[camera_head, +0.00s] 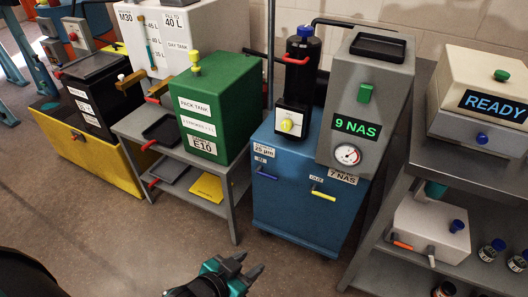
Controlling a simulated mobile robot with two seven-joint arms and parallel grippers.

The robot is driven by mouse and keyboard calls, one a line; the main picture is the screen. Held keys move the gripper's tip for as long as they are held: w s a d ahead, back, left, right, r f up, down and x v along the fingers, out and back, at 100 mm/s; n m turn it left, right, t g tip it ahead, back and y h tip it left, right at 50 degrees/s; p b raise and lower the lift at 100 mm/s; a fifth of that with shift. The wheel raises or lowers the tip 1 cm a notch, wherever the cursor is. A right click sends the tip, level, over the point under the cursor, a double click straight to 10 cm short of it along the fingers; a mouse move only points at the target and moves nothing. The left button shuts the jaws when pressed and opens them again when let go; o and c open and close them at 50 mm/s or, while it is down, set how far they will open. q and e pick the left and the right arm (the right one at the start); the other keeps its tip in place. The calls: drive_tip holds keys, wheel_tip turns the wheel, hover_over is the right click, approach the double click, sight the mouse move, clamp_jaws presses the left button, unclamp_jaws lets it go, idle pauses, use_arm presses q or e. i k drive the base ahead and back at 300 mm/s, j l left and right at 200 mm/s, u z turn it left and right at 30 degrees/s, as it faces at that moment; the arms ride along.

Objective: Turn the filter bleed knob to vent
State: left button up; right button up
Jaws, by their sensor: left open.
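A black upright filter housing (295,78) stands on the blue cart (290,205). Which of these is the bleed knob, and any vent marking, I cannot read. My left gripper (250,270) is at the bottom centre, in front of and below the cart, well apart from the housing. Its fingers are open and empty. My right gripper is out of view.
A grey unit (385,75) with a "9 NAS" display and a gauge (347,154) stands right of the housing. A green tank (218,108) is on the bench to the left. Grey shelves (400,210) stand at the right. The floor (150,240) in front is clear.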

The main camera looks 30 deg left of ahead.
sight(286, 124)
drive_tip(key=k+l+z, duration=0.15)
drive_tip(key=l, duration=0.25)
drive_tip(key=k+l+z, duration=0.2)
drive_tip(key=l, duration=0.2)
drive_tip(key=k+l+z, duration=0.15)
drive_tip(key=l, duration=0.3)
drive_tip(key=i, duration=0.05)
